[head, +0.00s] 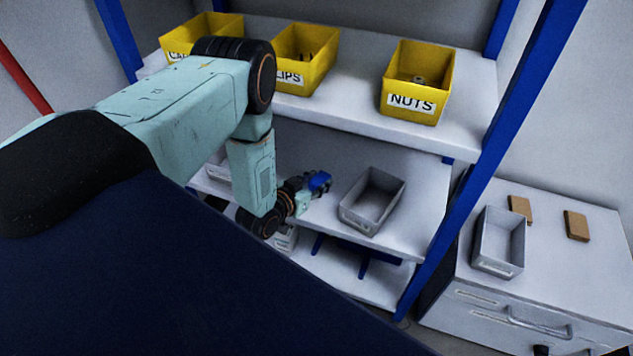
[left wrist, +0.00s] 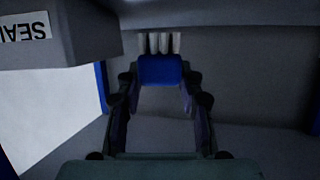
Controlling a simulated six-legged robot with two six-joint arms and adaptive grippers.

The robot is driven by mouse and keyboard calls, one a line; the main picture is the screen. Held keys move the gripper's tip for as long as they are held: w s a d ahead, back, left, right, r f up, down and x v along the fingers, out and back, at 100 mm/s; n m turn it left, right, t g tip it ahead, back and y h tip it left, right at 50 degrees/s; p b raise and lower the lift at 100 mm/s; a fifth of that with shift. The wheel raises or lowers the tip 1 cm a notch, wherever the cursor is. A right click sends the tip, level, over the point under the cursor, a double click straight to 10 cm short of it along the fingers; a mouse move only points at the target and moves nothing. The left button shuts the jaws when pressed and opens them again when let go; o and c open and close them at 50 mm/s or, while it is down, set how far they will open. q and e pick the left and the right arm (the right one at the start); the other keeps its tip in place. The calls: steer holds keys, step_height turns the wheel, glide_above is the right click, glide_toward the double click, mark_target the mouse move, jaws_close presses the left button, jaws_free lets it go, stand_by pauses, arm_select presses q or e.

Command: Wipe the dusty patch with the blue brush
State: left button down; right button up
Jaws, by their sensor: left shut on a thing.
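The blue brush (left wrist: 160,70) is between the fingers of my left gripper (left wrist: 160,88) in the left wrist view, with pale bristle tufts on its far side. In the head view the blue brush (head: 319,181) shows at the end of my left gripper (head: 306,192), over the middle shelf (head: 320,213). My left gripper is shut on the brush. I cannot tell whether the bristles touch a surface. I cannot make out the dusty patch in either view. My right gripper is not in view.
A grey bin (head: 372,200) stands just right of the brush. Yellow bins, one labelled NUTS (head: 417,83), stand on the shelf above. A blue rack post (head: 490,130) rises at right. A cabinet (head: 560,250) holds a grey bin (head: 499,243) and two brown blocks.

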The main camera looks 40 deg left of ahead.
arm_select(q)
steer(key=shift+r, duration=0.65)
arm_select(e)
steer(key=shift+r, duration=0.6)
arm_select(q)
step_height(320, 180, up, 3)
steer(key=p, duration=0.3)
steer(key=shift+r, duration=0.1)
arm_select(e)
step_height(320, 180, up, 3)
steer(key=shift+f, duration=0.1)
